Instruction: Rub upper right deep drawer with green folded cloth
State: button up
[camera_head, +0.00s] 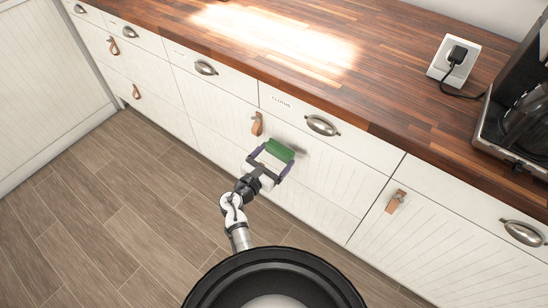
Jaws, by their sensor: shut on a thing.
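The green folded cloth (280,150) is in the head view, held at the end of my gripper (273,159). My gripper is shut on it, with a dark finger on either side. The cloth is at the white grooved front of the upper deep drawer (325,170), right of and below its leather pull (257,124). I cannot tell whether the cloth touches the front or is just short of it. The drawer looks closed. My gripper hides part of the lower front.
A shallow drawer with a metal cup handle (322,125) is above. A cabinet front with a leather pull (396,201) is to the right. The wooden worktop (230,45) overhangs, bearing a plugged socket (454,60) and coffee machine (525,115). The plank floor (110,210) at left is clear.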

aim_at(286, 160)
jog(key=shift+x, duration=0.95)
jog(key=shift+s+d+p, duration=0.75)
jog(key=shift+s+d, duration=0.4)
jog(key=shift+d, duration=0.25)
jog(key=shift+s+d+r+p, duration=0.1)
jog(key=shift+s+d+p, duration=0.2)
jog(key=shift+s+d, duration=0.55)
jog(key=shift+s+d+f+p, duration=0.1)
jog(key=shift+s+d+p, duration=0.3)
jog(key=shift+d, duration=0.75)
jog(key=shift+s+d+r+p, duration=0.1)
jog(key=shift+s+d+p, duration=0.05)
jog(key=shift+s+d, duration=0.75)
jog(key=shift+w+d, duration=0.1)
jog(key=shift+w, duration=0.1)
